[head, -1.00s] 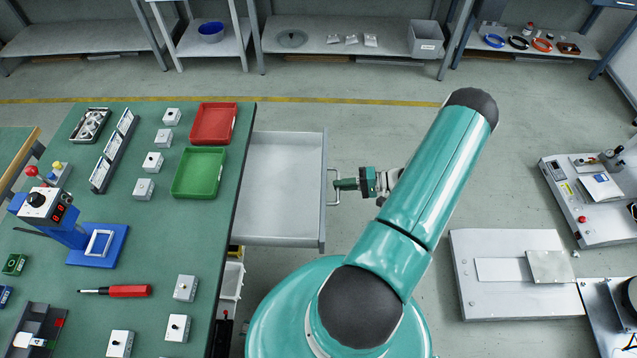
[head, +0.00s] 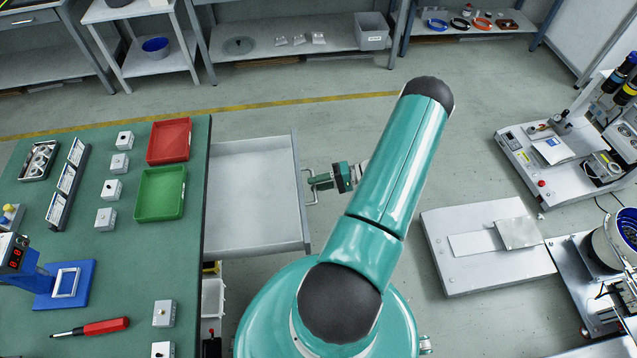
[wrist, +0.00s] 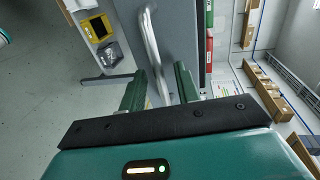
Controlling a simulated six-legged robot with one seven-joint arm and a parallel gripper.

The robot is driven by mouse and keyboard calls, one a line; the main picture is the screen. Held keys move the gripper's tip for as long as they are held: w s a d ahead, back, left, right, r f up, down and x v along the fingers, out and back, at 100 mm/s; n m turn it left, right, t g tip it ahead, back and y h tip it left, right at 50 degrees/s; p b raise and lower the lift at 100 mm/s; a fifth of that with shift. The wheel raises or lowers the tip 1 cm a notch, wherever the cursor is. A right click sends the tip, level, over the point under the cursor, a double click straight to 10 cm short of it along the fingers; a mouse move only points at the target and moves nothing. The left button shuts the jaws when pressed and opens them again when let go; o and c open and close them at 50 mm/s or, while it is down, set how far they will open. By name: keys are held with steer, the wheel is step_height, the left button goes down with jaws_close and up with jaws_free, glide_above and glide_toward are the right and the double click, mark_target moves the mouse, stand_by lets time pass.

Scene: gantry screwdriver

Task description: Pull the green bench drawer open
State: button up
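The green bench's drawer (head: 250,190) stands pulled out to the right of the bench, and its grey empty inside shows in the head view. Its bar handle (head: 311,188) is on the drawer's front; in the wrist view the metal bar (wrist: 151,40) runs down between my fingers. My gripper (head: 318,182) is at the handle, with its fingers reaching left to it. In the wrist view my gripper's green fingers (wrist: 160,85) stand apart on either side of the bar, with narrow gaps seeming to show. Contact with the bar is hard to tell.
The green bench (head: 110,255) carries a red tray (head: 169,141), a green tray (head: 160,193), several switch boxes and a red screwdriver (head: 105,326). A grey platform (head: 480,270) lies to the right of my arm. Floor between drawer and back shelves is clear.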

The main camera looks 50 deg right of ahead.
steer(key=shift+s, duration=0.1)
steer(key=v, duration=1.3)
steer(key=shift+s+d, duration=0.25)
